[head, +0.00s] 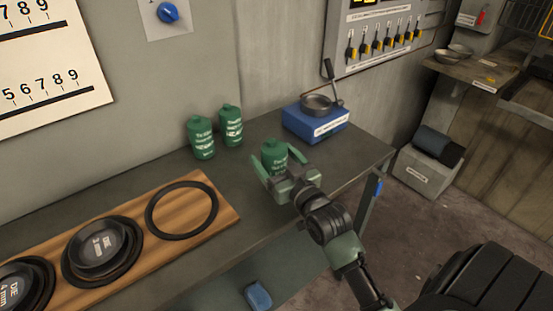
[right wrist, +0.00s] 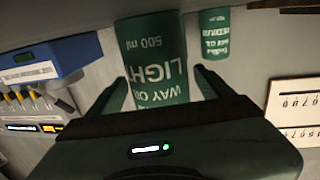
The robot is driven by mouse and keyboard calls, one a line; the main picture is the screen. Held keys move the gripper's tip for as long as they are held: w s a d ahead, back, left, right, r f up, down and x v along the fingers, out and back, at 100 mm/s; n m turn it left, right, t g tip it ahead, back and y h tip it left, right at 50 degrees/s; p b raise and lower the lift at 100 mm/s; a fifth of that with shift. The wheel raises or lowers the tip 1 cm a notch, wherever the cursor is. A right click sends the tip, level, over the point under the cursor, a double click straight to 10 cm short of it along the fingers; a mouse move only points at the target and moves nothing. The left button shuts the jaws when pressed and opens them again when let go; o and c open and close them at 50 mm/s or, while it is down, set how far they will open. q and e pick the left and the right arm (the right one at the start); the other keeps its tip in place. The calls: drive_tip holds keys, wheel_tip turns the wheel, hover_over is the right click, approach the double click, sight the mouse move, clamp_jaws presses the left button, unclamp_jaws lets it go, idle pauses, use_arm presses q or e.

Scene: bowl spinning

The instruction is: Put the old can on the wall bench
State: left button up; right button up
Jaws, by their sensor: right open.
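Three green cans stand upright on the dark-topped bench (head: 235,215) against the wall. One can (head: 274,152) is at my right gripper (head: 279,167). In the right wrist view this can (right wrist: 157,62) reads "LIGHT WAY OIL" and "500 ml", upside down, and stands between the open fingers; I cannot tell whether they touch it. The other two, a left can (head: 203,139) and a right can (head: 231,126), stand together further back, near the wall. I cannot tell which can is the old one. My left gripper is not in view.
A blue box (head: 318,124) with a metal pan and lever stands behind the gripper. A wooden board (head: 222,214) with dark rings and dies lies at the left. A wooden shelf (head: 480,72) with bowls is at the far right. Bare bench top lies between the cans and board.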

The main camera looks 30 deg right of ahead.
drive_tip(key=s, duration=0.3)
drive_tip(key=s+b, duration=0.1)
drive_tip(key=s, duration=0.3)
drive_tip(key=s+a, duration=0.1)
drive_tip(key=s, duration=0.2)
drive_tip(key=shift+s, duration=0.4)
drive_tip(key=shift+s+r, duration=0.15)
drive_tip(key=shift+s, duration=0.45)
